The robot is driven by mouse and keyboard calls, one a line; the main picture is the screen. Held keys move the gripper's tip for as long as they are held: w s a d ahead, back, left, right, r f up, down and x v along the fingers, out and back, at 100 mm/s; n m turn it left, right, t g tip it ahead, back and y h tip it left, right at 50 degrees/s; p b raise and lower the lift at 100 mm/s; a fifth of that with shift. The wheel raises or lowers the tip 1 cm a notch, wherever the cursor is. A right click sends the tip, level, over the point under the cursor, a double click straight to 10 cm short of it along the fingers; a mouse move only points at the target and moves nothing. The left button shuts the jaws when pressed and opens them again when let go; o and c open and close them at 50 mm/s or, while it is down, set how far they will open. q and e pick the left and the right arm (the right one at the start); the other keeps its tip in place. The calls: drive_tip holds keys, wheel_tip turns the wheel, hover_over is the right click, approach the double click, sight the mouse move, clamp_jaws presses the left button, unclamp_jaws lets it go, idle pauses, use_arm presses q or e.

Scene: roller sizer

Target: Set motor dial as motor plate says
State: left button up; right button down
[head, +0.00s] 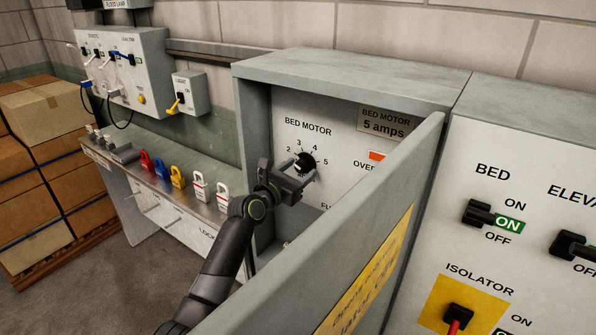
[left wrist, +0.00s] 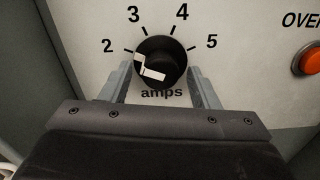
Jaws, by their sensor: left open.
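The black motor dial (head: 306,164) sits on the panel inside an open grey cabinet, with numbers 2 to 5 around its top. The motor plate (head: 384,122) above right reads "BED MOTOR 5 amps". In the left wrist view the dial (left wrist: 163,55) carries white marks on its left and lower face, nearest the 2 side; exactly where it points is unclear. My left gripper (head: 290,181) is at the dial. In the left wrist view its open fingers (left wrist: 160,80) lie either side of the dial's lower part, with small gaps showing. My right gripper is not in view.
The open cabinet door (head: 350,240) stands close to the right of my left arm. An orange button (left wrist: 308,60) sits right of the dial. Coloured padlocks (head: 162,169) line a shelf at left. A switch panel (head: 520,190) stands at right.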

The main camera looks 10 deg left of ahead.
use_arm(q)
drive_tip(key=shift+w, duration=0.1)
drive_tip(key=shift+c, duration=0.5)
drive_tip(key=c, duration=0.9)
drive_tip(key=shift+o, duration=0.2)
